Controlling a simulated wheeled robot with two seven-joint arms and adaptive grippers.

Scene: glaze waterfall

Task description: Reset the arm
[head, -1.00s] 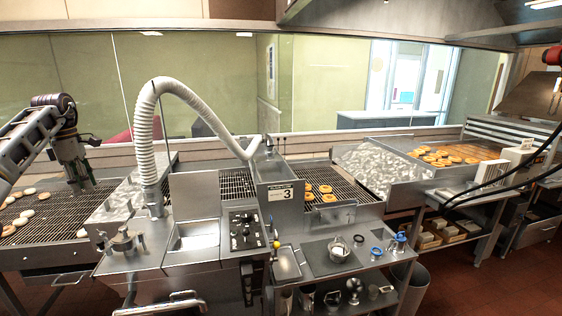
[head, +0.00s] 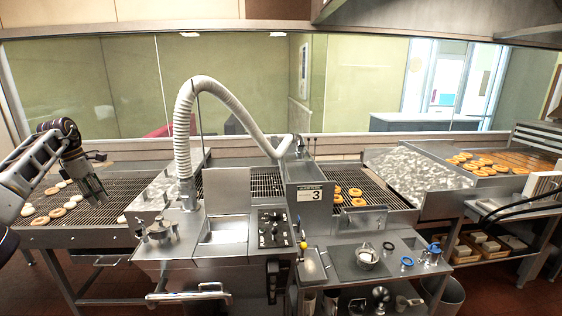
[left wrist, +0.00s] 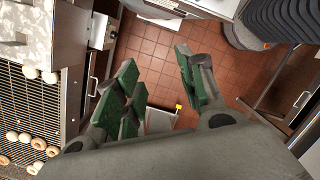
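My left gripper (head: 92,190) hangs at the left in the head view, in front of the left conveyor grate with its pale and browned donuts (head: 58,212). In the left wrist view the same gripper (left wrist: 157,66) shows its green-padded fingers spread well apart, with only floor tiles between them, so it is open and empty. The grate and donuts (left wrist: 38,143) lie at the left edge of that view. My right gripper is in neither current view.
The glaze machine (head: 225,215) with its white curved hose (head: 183,125) stands in the middle. A steel cart (head: 375,260) with small tools and a bin (head: 445,292) stand to its right. More donuts lie on the right racks. Red-tiled floor (left wrist: 150,60) shows below the left gripper.

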